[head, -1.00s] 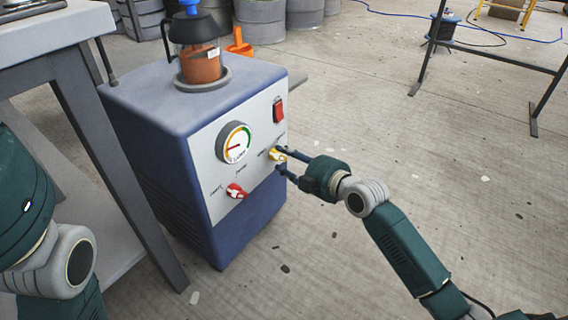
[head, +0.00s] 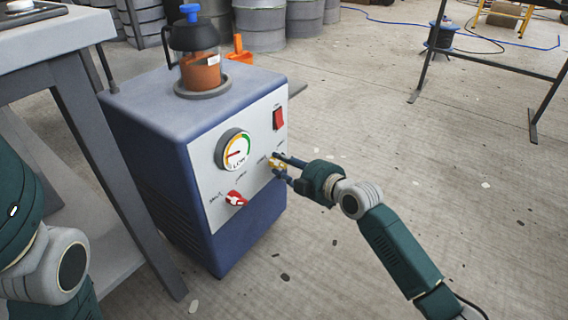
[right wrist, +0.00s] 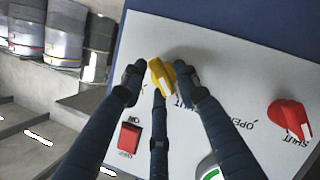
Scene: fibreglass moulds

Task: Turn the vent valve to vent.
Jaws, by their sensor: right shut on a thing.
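The yellow valve knob (head: 271,164) is on the light front panel (head: 210,170) of a blue cabinet. My right gripper (head: 276,164) is shut on this knob. In the right wrist view, fingertips (right wrist: 158,75) press on both sides of the yellow knob (right wrist: 159,80), and the word SHUT is partly visible beside it. A red knob (head: 236,199) with a white mark sits lower left on the panel; it also shows in the right wrist view (right wrist: 290,120), with OPEN and SHUT lettering near it. My left arm shows at the left edge, but its gripper is out of view.
A round gauge (head: 235,150), reading low, and a red switch (head: 278,118) are on the panel. A jar with an orange-brown lower part (head: 203,72) stands on the cabinet. A grey table (head: 60,45) is close at left.

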